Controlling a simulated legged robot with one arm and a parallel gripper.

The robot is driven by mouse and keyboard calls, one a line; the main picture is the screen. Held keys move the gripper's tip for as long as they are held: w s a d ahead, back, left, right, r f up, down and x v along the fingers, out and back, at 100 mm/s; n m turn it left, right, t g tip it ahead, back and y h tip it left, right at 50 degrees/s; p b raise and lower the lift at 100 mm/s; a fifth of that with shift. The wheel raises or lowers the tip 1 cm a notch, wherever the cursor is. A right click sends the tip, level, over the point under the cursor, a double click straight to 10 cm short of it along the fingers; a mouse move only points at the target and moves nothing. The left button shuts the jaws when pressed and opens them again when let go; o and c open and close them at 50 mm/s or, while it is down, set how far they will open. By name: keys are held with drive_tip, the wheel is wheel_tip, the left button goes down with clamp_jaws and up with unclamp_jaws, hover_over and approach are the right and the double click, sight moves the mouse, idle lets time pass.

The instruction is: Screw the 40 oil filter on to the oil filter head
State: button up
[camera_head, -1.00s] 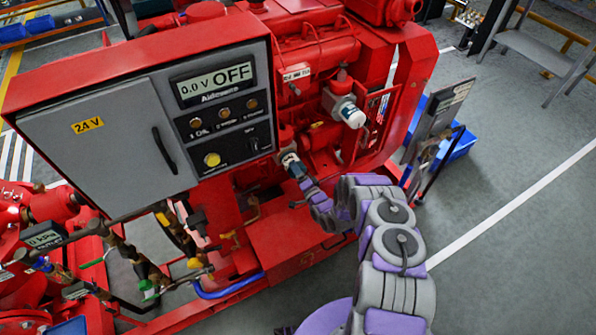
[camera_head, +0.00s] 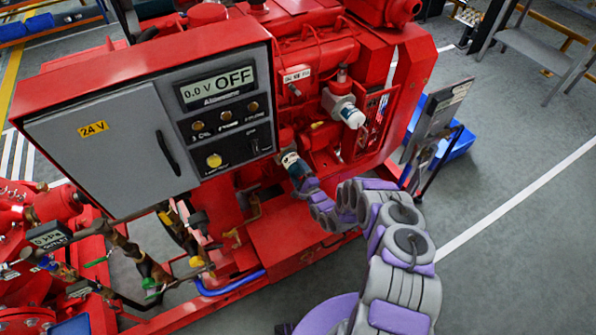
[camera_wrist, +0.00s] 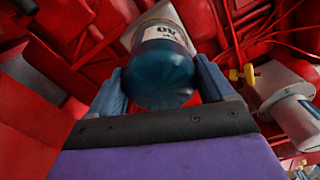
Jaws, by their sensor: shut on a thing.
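The 40 oil filter (camera_wrist: 162,62) is a dark blue-green canister with a white label, part of it reading 40. In the wrist view it sits between the two fingers of my gripper (camera_wrist: 160,85), which is shut on it. Its far end meets a pale part, the oil filter head (camera_wrist: 150,18), but I cannot tell how far it is threaded. In the head view the filter (camera_head: 294,166) is at the lower front of the red engine, below and right of the control panel, with my gripper (camera_head: 306,182) at its lower end.
A white filter (camera_head: 352,116) hangs on the engine to the upper right, also in the wrist view (camera_wrist: 300,115). The grey control box (camera_head: 105,145) is close on the left. Red pipes and engine parts surround the filter.

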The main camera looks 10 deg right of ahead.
drive_tip(key=shift+m, duration=0.7)
drive_tip(key=shift+d, duration=0.1)
drive_tip(key=m, duration=0.3)
drive_tip(key=shift+r+m, duration=0.1)
drive_tip(key=shift+m, duration=0.2)
drive_tip(key=m, duration=0.5)
drive_tip(key=o, duration=1.2)
